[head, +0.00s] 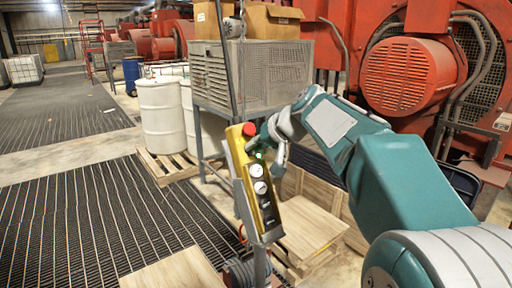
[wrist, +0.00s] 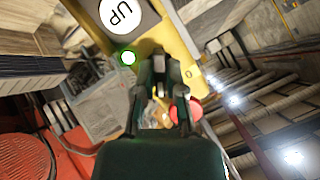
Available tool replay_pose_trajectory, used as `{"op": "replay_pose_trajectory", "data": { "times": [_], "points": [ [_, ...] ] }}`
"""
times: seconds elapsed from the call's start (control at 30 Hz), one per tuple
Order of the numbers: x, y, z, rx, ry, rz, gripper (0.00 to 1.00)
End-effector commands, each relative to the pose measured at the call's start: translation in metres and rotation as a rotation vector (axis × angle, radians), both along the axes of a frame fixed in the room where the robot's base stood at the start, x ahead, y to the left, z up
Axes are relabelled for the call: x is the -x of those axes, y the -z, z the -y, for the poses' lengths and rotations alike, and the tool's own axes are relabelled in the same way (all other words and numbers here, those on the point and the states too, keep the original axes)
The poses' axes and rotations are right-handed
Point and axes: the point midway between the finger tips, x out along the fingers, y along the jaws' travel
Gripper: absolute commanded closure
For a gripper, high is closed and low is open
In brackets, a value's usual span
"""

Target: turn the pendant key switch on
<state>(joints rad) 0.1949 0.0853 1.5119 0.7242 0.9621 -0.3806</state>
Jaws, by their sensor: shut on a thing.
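The yellow pendant (head: 231,150) stands upright and slightly tilted on a grey post, with a red button (head: 249,129) at its top. My gripper (wrist: 160,68) is at the pendant's upper face, between the red button and the green light. It is shut on the key switch, which its fingers mostly hide. The key's angle cannot be made out.
A grey vented cabinet (head: 215,78) with cardboard boxes (head: 272,20) on top stands behind the pendant. White drums (head: 160,115) stand on a pallet at left. Wooden crates (head: 310,228) lie below my arm. Red engines fill the right. Floor mats at left are clear.

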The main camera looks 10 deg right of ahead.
Motion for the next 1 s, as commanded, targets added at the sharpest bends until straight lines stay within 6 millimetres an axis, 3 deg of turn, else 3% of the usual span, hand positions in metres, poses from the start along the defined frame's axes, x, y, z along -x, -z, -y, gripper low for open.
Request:
{"op": "replay_pose_trajectory", "data": {
  "times": [0.1,0.2,0.67,1.0],
  "points": [
    [-0.001,-0.001,-0.001,-0.003,0.001,0.006,1.00],
    [-0.001,-0.001,-0.001,-0.003,0.001,0.006,0.51],
    [0.000,-0.001,0.001,0.000,0.000,0.001,0.51],
    [0.036,-0.036,0.025,0.001,0.004,0.005,0.51]
  ]
}}
